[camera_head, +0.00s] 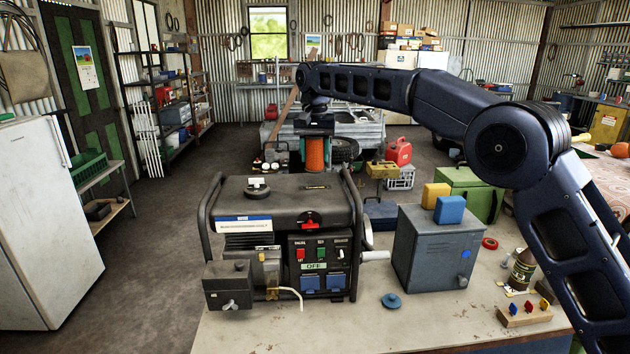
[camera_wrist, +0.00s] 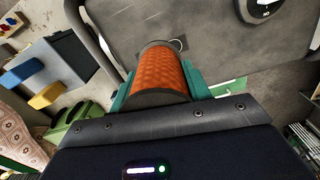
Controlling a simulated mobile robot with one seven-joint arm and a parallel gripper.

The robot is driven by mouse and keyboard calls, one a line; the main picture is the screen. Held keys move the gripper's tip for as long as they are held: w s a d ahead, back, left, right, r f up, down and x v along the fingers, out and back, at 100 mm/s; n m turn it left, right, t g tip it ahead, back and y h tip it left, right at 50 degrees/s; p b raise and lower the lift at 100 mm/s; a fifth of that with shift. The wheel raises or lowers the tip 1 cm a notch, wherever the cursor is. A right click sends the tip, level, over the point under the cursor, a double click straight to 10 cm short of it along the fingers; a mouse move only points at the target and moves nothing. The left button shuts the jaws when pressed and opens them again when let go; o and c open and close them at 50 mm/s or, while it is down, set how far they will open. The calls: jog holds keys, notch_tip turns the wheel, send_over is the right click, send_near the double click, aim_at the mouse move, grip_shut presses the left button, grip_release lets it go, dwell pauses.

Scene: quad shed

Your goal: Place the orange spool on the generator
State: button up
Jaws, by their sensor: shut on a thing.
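The orange spool (camera_head: 315,154) is upright between the jaws of my gripper (camera_head: 316,150), which is shut on it. In the wrist view the orange spool (camera_wrist: 161,75) has dark ends and sits between teal fingers (camera_wrist: 160,90). The generator (camera_head: 285,230) stands on the table, with a dark flat top inside a tubular frame. The spool is over the back right part of that top in the head view. I cannot tell whether its lower end touches the generator. In the wrist view the generator's top (camera_wrist: 200,35) lies beyond the spool.
A round black cap (camera_head: 258,188) sits on the generator's top at left. A grey metal box (camera_head: 433,247) with a yellow block (camera_head: 435,196) and a blue block (camera_head: 450,209) stands to the right. A blue disc (camera_head: 391,300) and a brown bottle (camera_head: 522,270) are on the table.

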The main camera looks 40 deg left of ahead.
aim_at(315, 172)
jog(key=shift+f, duration=3)
jog(key=shift+f, duration=0.1)
jog(key=o, duration=1.1)
notch_tip(315, 172, up, 12)
jog(key=shift+r, duration=0.1)
